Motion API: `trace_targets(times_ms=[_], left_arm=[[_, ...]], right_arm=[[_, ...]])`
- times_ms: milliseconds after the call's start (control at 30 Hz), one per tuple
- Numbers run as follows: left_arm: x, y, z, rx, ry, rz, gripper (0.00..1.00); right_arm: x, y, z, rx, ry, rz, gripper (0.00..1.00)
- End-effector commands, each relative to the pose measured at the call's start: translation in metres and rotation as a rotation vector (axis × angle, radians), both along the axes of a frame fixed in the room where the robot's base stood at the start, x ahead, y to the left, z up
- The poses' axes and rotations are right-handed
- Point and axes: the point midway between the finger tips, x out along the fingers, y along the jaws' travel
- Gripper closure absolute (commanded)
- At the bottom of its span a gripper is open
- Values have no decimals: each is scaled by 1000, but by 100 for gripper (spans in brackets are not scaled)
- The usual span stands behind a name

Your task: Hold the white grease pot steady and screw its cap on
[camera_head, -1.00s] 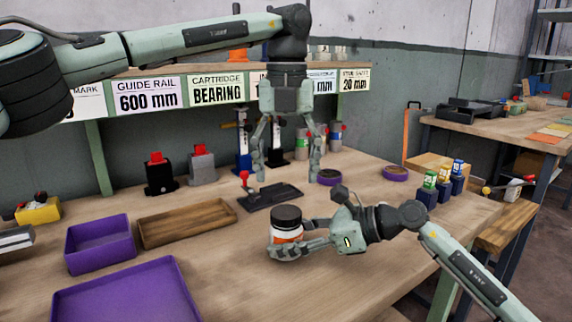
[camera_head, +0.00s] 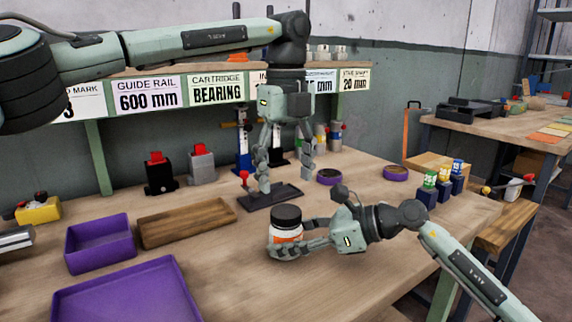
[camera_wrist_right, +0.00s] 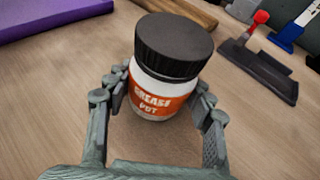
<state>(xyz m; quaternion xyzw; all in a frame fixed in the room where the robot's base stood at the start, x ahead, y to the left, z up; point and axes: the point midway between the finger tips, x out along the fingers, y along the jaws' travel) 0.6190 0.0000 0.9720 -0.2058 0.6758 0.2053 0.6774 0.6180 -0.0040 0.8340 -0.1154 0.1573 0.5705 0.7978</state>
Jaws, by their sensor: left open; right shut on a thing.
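The white grease pot (camera_head: 288,237) has an orange label and stands upright on the wooden bench. Its black cap (camera_head: 287,216) sits on top of it; I cannot tell how tightly it is seated. My right gripper (camera_head: 282,252) is shut around the pot's lower body from the right. The right wrist view shows the pot (camera_wrist_right: 158,98) between the two fingers, with the black cap (camera_wrist_right: 174,45) above them. My left gripper (camera_head: 285,182) is open and empty, fingers pointing down, above and behind the pot. It is clear of the cap.
A black stand with a red knob (camera_head: 270,197) lies behind the pot, below my left gripper. Small purple dishes (camera_head: 395,173) and several blue-based bottles (camera_head: 427,194) are at the back right.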

Motion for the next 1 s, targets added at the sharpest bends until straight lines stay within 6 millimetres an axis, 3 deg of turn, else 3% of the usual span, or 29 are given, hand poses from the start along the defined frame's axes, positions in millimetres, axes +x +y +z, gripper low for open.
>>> trace_targets(times_ms=[200,400,800,1000], left_arm=[[0,1,-36,1,2,0,33],[0,0,-59,0,1,0,33],[0,0,-65,0,0,0,33],[0,0,-65,-1,1,0,58]], right_arm=[[0,0,0,-1,0,0,100],[0,0,0,-1,0,0,100],[0,0,0,-1,0,0,100],[0,0,0,-1,0,0,100]])
